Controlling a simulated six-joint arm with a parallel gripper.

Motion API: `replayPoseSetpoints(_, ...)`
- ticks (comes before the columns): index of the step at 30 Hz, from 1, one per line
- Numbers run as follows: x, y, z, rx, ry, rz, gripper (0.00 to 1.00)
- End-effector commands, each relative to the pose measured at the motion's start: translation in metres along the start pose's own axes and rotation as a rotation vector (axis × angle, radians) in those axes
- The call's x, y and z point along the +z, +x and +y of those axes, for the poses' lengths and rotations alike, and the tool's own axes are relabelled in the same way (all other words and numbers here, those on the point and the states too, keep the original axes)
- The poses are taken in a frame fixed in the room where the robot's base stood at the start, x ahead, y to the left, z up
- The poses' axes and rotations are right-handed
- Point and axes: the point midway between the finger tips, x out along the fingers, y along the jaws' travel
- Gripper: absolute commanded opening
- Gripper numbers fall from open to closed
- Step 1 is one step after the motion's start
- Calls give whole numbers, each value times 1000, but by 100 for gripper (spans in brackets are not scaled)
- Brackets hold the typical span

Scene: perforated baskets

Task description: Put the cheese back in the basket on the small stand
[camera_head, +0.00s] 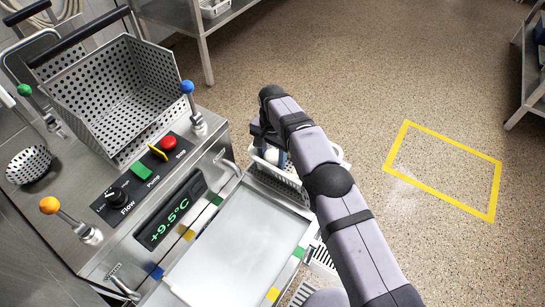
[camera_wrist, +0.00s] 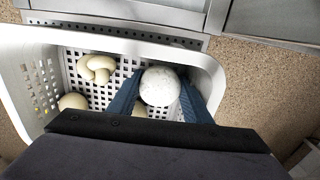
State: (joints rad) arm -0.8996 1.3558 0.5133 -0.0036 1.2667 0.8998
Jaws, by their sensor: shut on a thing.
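My gripper (camera_wrist: 159,92) is shut on a round white cheese (camera_wrist: 159,86), with one dark blue finger on each side of it. The cheese is within the walls of a white perforated basket (camera_wrist: 212,72); I cannot tell whether it touches the bottom. The basket also shows in the head view (camera_head: 258,158), beside the steel machine and mostly behind my arm. It rests on a small perforated metal stand (camera_head: 272,184). In the head view my gripper (camera_head: 268,148) points down into the basket, and its fingertips are largely hidden.
Other pale pieces lie in the basket: a knotted one (camera_wrist: 96,68), a rounded one (camera_wrist: 72,101) and one partly hidden by my gripper. The steel machine (camera_head: 215,160) with knobbed levers and a large perforated basket (camera_head: 115,95) stands left. Open floor with a yellow outline (camera_head: 452,135) lies right.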

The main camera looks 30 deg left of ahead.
Motion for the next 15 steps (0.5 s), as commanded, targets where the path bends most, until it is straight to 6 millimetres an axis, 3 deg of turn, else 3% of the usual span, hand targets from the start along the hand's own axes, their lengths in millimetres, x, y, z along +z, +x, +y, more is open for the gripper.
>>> replayPoseSetpoints(1, 2, 7, 1, 4, -1, -6, 32)
replayPoseSetpoints(11, 3, 8, 2, 6, -1, -8, 32)
replayPoseSetpoints(12, 3, 8, 2, 6, 0, -8, 54)
replayPoseSetpoints(13, 3, 8, 2, 6, -1, -8, 61)
replayPoseSetpoints(15, 3, 8, 2, 7, -1, -9, 63)
